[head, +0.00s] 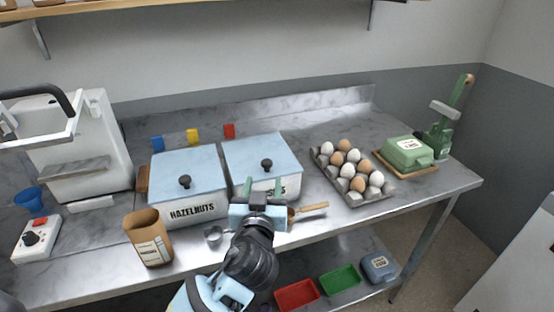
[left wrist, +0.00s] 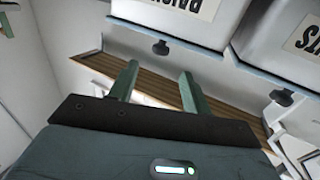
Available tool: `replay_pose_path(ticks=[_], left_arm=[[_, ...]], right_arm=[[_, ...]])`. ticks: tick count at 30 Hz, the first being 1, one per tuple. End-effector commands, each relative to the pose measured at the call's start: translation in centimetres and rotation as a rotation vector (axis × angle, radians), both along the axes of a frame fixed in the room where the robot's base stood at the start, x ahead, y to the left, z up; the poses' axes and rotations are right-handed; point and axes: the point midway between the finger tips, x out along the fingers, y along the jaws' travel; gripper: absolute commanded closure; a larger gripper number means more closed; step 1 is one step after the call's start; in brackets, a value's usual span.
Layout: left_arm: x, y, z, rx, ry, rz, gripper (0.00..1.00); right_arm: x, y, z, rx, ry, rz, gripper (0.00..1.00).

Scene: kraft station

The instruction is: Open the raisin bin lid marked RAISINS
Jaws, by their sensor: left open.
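The raisin bin is the right one of two white bins with light blue lids; its lid (head: 258,150) is closed and has a dark round knob (head: 267,164). My left gripper (head: 264,184) is open and empty in front of this bin, covering most of its label; only the last letters show. In the left wrist view the bin appears upside down, with part of its label (left wrist: 183,5) at the top and the knob (left wrist: 161,47) just beyond my open fingers (left wrist: 158,72). The fingers look apart from the knob. My right gripper is not in view.
The closed HAZELNUTS bin (head: 188,200) stands close on the left. An egg tray (head: 330,172) is to the right. A wall shelf (head: 200,12) hangs above.

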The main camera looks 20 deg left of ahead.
Motion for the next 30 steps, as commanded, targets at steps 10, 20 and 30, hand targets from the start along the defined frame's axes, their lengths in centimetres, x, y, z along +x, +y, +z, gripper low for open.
replay_pose_path(ticks=[10, 20, 30], left_arm=[[1.8, 0.3, 0.1, 0.002, -0.002, -0.002, 0.52], [6.2, 1.2, 0.1, 0.001, -0.001, -0.003, 0.52], [7.6, 1.5, -0.1, 0.000, 0.002, -0.003, 0.52]], right_arm=[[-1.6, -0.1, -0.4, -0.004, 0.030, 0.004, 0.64], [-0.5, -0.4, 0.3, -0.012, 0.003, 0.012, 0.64], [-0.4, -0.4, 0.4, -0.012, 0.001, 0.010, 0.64]])
